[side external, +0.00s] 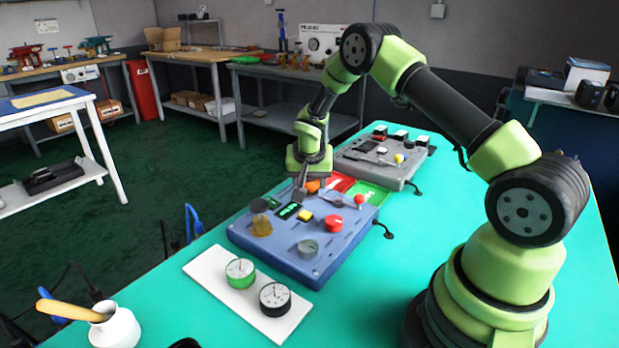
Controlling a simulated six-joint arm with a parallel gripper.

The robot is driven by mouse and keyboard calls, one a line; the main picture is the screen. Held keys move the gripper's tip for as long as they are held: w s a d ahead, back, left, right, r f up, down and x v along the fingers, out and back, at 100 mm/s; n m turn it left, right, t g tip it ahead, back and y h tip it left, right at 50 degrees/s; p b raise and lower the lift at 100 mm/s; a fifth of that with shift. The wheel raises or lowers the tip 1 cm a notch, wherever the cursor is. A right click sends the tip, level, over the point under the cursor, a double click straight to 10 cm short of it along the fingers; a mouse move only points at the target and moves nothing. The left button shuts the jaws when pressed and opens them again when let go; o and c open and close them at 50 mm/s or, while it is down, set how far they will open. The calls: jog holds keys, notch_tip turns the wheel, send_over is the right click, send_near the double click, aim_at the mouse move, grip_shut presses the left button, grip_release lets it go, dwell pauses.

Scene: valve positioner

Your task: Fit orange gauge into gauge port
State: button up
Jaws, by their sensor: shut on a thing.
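My gripper (299,193) points down over the far edge of the blue valve positioner panel (305,262). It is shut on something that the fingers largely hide. An orange round part (313,186) shows right beside the fingers and looks like the orange gauge, though its face is hidden. I cannot tell whether it touches the panel. The gauge port cannot be made out in this view.
The panel carries a green display (288,211), a red knob (333,223), a grey knob (308,248) and an amber knob (261,225). A white tray (213,264) in front holds a green gauge (240,273) and a black gauge (274,298). A grey panel (380,160) stands behind.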

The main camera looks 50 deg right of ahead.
jog(key=shift+f, duration=0.3)
jog(key=o, duration=0.7)
jog(key=shift+r, duration=0.1)
jog(key=shift+v, duration=5.45)
jog(key=shift+r, duration=3.5)
jog(key=shift+r, duration=0.1)
